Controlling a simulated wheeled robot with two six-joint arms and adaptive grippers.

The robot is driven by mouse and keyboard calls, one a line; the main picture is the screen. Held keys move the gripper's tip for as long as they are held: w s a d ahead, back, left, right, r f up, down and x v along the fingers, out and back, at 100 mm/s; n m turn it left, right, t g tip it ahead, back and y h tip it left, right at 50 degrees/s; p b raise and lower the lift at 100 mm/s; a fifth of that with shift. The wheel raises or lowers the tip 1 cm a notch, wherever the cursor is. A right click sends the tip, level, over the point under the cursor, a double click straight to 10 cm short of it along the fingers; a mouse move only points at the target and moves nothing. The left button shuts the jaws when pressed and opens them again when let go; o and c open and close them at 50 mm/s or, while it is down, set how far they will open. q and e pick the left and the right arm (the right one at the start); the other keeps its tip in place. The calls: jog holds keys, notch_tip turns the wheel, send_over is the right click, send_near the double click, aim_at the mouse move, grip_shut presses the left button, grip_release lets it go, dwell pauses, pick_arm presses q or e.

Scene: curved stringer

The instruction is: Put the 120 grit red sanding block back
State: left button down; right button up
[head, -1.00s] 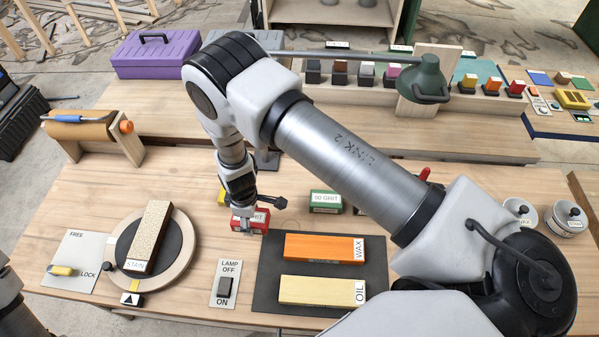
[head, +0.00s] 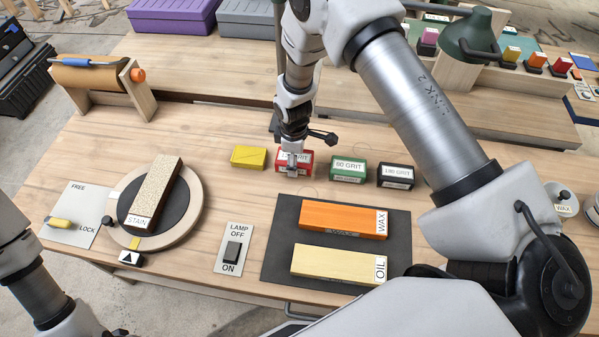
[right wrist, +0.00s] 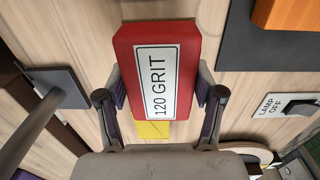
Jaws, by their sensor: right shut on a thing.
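The red sanding block (head: 294,163) stands in the row of blocks at the middle of the bench, between the yellow block (head: 249,157) and the green 80 or 60 grit block (head: 347,169). In the right wrist view its label reads 120 GRIT (right wrist: 158,70). My right gripper (right wrist: 160,100) is shut on the red block, one finger on each side. In the head view the right gripper (head: 292,160) comes down on it from above and hides part of its label. Whether the block touches the bench is hard to tell. My left arm shows at the lower left; its gripper is out of view.
A black 180 grit block (head: 395,176) stands right of the green one. In front lie a dark mat (head: 285,235) with orange WAX and pale OIL blocks, a lamp switch (head: 233,250) and a turntable (head: 191,208) bearing a STAIN block. A lamp pole (head: 279,60) rises behind.

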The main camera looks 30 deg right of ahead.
aim_at(301, 161)
jog(key=shift+w+d+f, duration=0.15)
jog(key=shift+w+d, duration=0.1)
jog(key=shift+d, duration=0.4)
jog(key=shift+w+d+f, duration=0.15)
jog(key=shift+w+d, duration=0.05)
jog(key=shift+d, duration=0.4)
notch_tip(301, 161, down, 3)
jog(key=b, duration=0.2)
jog(key=shift+s+r+b, duration=0.1)
jog(key=shift+b, duration=0.25)
jog(key=shift+w+a, duration=0.2)
jog(key=shift+s+d, duration=0.1)
jog(key=o, duration=1)
jog(key=shift+o, duration=0.4)
